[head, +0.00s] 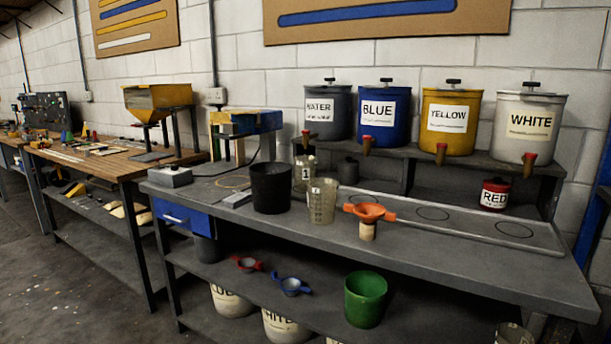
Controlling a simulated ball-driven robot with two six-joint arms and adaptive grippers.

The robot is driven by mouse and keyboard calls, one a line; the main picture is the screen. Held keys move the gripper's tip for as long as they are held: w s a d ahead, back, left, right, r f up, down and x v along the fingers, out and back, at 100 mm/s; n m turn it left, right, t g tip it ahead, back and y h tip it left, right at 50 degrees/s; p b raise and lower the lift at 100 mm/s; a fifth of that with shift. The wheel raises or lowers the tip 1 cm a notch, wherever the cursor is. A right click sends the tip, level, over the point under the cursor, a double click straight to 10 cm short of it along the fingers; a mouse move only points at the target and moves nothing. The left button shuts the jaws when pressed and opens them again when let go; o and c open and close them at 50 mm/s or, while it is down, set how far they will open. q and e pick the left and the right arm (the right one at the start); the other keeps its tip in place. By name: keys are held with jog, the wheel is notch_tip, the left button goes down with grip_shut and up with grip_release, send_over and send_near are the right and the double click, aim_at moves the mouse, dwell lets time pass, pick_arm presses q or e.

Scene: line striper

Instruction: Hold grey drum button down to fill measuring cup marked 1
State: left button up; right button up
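The grey drum (342,126), labelled WATER, stands at the left end of a raised shelf on the workbench. A red button (306,132) tops the brown spout at its lower front. The measuring cup marked 1 (306,174) stands upright on the bench below that spout. It is clear, and its lower part is hidden behind a second clear measuring cup (323,203) in front. I cannot tell how much liquid is in it. Neither of my grippers is in view.
Blue (378,122), yellow (447,129) and white (525,133) drums stand right of the grey one. A black bucket (271,188) and an orange funnel (369,212) on a stand flank the front cup. A long tray (460,222) lies right. The bench's front edge is mostly free.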

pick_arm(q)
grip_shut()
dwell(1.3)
